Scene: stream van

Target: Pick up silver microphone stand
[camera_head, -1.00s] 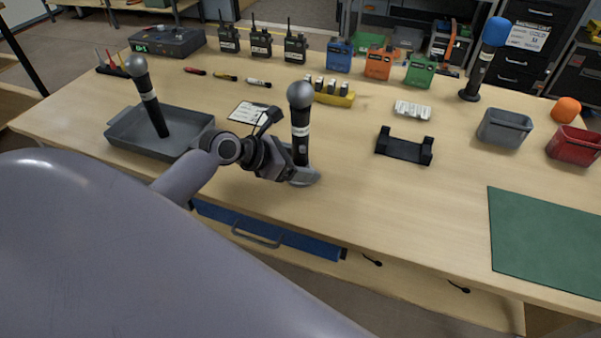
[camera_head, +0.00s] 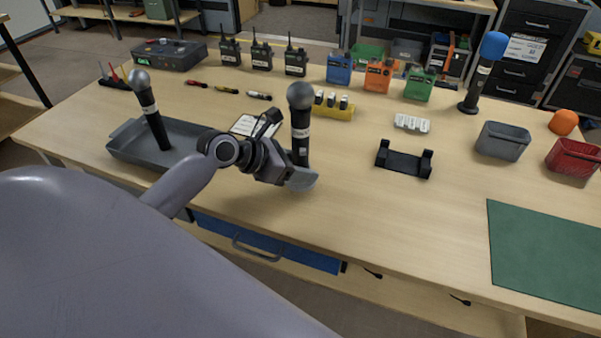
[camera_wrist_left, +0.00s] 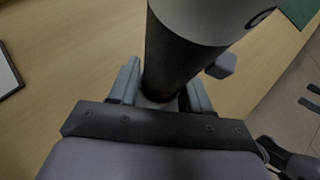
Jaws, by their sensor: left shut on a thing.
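The silver microphone stand (camera_head: 300,128) is a dark upright post with a pale label band and a grey ball head. My left gripper (camera_head: 301,172) is shut around its lower part. In the left wrist view the dark post (camera_wrist_left: 175,65) stands between the two fingers (camera_wrist_left: 160,98), with a grey band above. Its foot is mostly hidden by the gripper, so I cannot see clearly whether it touches the table.
A grey tray (camera_head: 125,150) at left holds a similar grey-headed microphone (camera_head: 148,108). A black cradle (camera_head: 404,160) lies to the right. A yellow charger (camera_head: 333,112) is behind. A green mat (camera_head: 550,250) lies at front right. The front middle table is clear.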

